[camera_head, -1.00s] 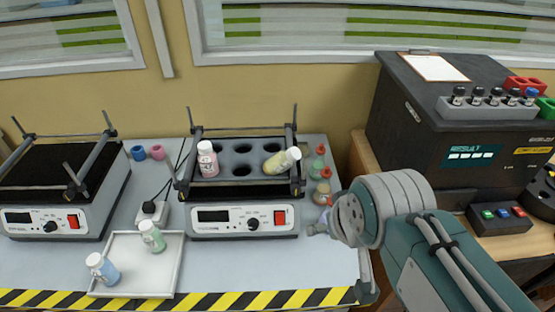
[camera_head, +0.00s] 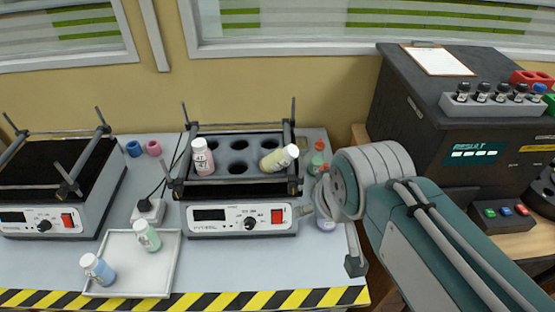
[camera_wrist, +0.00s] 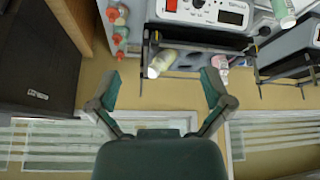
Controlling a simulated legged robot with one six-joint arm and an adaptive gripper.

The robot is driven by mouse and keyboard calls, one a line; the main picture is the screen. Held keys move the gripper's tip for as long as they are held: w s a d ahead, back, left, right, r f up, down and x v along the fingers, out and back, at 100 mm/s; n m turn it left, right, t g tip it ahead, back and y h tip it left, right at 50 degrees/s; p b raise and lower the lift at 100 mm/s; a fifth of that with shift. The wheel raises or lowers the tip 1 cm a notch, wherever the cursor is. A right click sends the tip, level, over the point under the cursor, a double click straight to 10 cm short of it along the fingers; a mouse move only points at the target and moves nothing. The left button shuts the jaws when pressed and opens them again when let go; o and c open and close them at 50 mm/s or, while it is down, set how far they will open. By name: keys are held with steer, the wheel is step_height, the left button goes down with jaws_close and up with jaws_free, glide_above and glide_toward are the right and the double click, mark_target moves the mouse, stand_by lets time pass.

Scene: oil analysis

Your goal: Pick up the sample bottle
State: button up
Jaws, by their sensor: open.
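Several capped sample bottles are in view; I cannot tell which one is meant. In the head view a pink bottle (camera_head: 203,158) stands in the shaker rack (camera_head: 239,143), and a yellow-green bottle (camera_head: 279,158) leans to the right there. A green bottle (camera_head: 146,236) and a blue bottle (camera_head: 98,269) lean in the white tray (camera_head: 126,285). My gripper (camera_wrist: 162,80) is open and empty, its fingers spread wide. In the wrist view the yellow-green bottle (camera_wrist: 160,64) appears between the fingertips, apart from them, and the pink bottle (camera_wrist: 221,63) appears beside the right fingertip.
A second shaker (camera_head: 45,195) stands at left. Upright posts rise around the rack. Red-topped flasks (camera_wrist: 117,31) stand beside the rack, partly behind my arm in the head view. A dark analyser (camera_head: 430,120) with several small vials stands at right.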

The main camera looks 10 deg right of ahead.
steer(key=shift+w+r+n, duration=0.5)
steer(key=shift+w+r, duration=0.05)
steer(key=shift+w, duration=0.8)
steer(key=n+g, duration=0.5)
steer(key=n, duration=0.4)
glide_above(277, 150)
steer(key=s, duration=0.1)
step_height(277, 150, down, 5)
steer(key=shift+a+f, duration=0.1)
steer(key=shift+f, duration=0.05)
steer(key=shift+w+f+n, duration=0.3)
steer(key=shift+f+n, duration=0.1)
step_height(277, 150, down, 5)
steer(key=shift+f, duration=0.1)
steer(key=f, duration=0.5)
steer(key=shift+w+d+f, duration=0.15)
steer(key=shift+d, duration=0.25)
steer(key=c, duration=1.1)
